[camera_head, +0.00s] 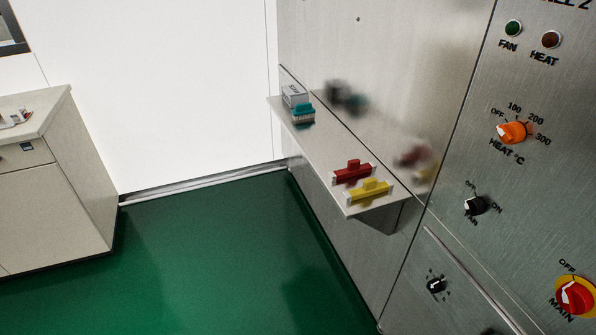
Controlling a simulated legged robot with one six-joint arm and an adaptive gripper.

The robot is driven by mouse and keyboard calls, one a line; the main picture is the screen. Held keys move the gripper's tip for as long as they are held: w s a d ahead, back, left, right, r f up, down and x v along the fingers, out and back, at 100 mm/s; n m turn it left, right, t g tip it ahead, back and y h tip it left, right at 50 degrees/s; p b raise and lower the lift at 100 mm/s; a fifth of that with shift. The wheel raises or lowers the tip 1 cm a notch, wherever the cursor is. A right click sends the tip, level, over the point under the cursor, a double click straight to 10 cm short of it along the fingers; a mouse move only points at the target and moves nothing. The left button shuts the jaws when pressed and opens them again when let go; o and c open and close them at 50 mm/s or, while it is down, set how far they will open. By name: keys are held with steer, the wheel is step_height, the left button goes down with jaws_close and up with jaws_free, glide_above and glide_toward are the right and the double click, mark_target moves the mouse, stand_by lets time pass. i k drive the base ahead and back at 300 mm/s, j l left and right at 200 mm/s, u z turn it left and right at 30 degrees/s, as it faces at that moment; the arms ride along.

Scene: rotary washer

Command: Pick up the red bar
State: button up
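The red bar (353,173) lies on a narrow metal shelf (325,157) that juts out from a brushed steel panel. It has a raised block in the middle and pale ends. A similar yellow bar (368,192) lies close in front of it, nearer the shelf's near end. The two bars are roughly parallel, with a small gap or none between them; I cannot tell which. My gripper is not in view.
A white and teal object (298,104) sits at the shelf's far end. A control panel with knobs, including an orange heat knob (513,132) and a red main switch (576,297), is at right. A cabinet (55,190) stands at left. The green floor (220,250) between is clear.

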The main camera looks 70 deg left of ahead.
mark_target(354, 169)
steer(key=u, duration=2.15)
steer(key=z, duration=0.5)
steer(key=i+j+z, duration=0.2)
steer(key=z, duration=0.2)
steer(key=i+j+z, duration=0.15)
steer(key=j+z, duration=0.7)
steer(key=i+j+z, duration=0.1)
steer(key=j+z, duration=0.15)
steer(key=j, duration=0.85)
steer(key=j+z, duration=0.3)
steer(key=j, duration=1.6)
steer(key=k+j, duration=0.15)
steer(key=j, duration=1.5)
